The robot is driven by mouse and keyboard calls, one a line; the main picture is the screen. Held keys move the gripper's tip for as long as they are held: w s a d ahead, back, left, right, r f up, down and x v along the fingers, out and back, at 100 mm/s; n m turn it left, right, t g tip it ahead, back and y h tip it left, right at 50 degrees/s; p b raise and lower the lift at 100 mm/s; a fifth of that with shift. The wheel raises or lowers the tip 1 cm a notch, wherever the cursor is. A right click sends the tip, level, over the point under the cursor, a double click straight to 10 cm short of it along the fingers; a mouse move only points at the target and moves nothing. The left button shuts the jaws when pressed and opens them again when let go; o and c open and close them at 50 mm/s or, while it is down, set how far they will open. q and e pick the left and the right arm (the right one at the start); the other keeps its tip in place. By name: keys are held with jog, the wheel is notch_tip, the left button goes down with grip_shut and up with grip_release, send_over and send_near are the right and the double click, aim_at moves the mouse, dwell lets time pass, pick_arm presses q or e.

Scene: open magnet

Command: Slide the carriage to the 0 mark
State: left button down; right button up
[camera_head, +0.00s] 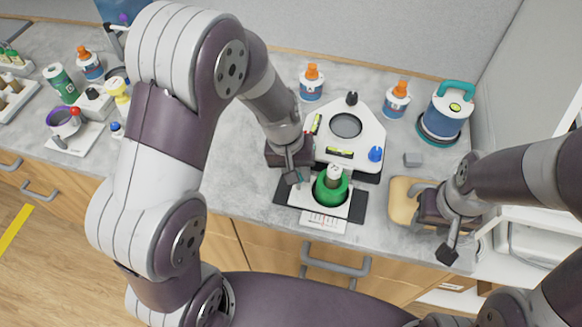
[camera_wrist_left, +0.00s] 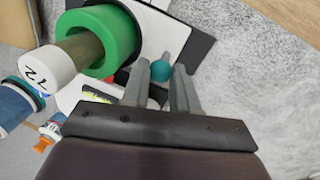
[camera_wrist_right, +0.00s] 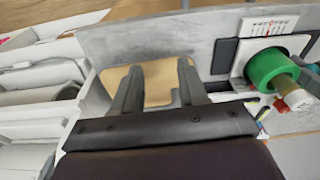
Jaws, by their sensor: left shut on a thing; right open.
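The carriage shows as a green ring (camera_head: 331,190) around an upright post with a white, numbered cap (camera_wrist_left: 47,70), on a white plate between black strips. A white scale card (camera_head: 323,222) lies at the front edge of this device; the right wrist view shows its red marks (camera_wrist_right: 268,26), too small to read. My left gripper (camera_head: 292,177) is beside the left of the green ring, shut on a small teal ball knob (camera_wrist_left: 159,71). The head view hides this grip. My right gripper (camera_head: 447,254) is open and empty above a tan board (camera_head: 405,203), right of the device.
A white platform with a round dark window (camera_head: 346,125) and a blue knob (camera_head: 376,154) stands behind the ring. A small grey block (camera_head: 413,160) and a blue-white canister (camera_head: 444,112) are at the right. Orange-capped bottles (camera_head: 312,87) stand behind. Left worktop is clear near the device.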

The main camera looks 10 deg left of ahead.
pick_arm(q)
jog(key=c, duration=0.9)
grip_release()
jog(key=r, duration=0.4)
jog(key=a+r, duration=0.1)
jog(key=r, duration=0.3)
jog(key=a+r, duration=0.1)
jog(key=r, duration=0.3)
jog(key=shift+s+a+r, duration=0.25)
jog(key=s+a+f, duration=0.2)
jog(key=s+a+f+m+y, duration=0.1)
jog(key=s+a+f, duration=0.1)
jog(key=s, duration=0.1)
jog(key=s+a+f+m+t+y, duration=0.1)
jog(key=s+a+f, duration=0.1)
jog(key=s+f, duration=0.1)
jog(key=shift+s+a, duration=0.2)
jog(key=shift+a, duration=0.05)
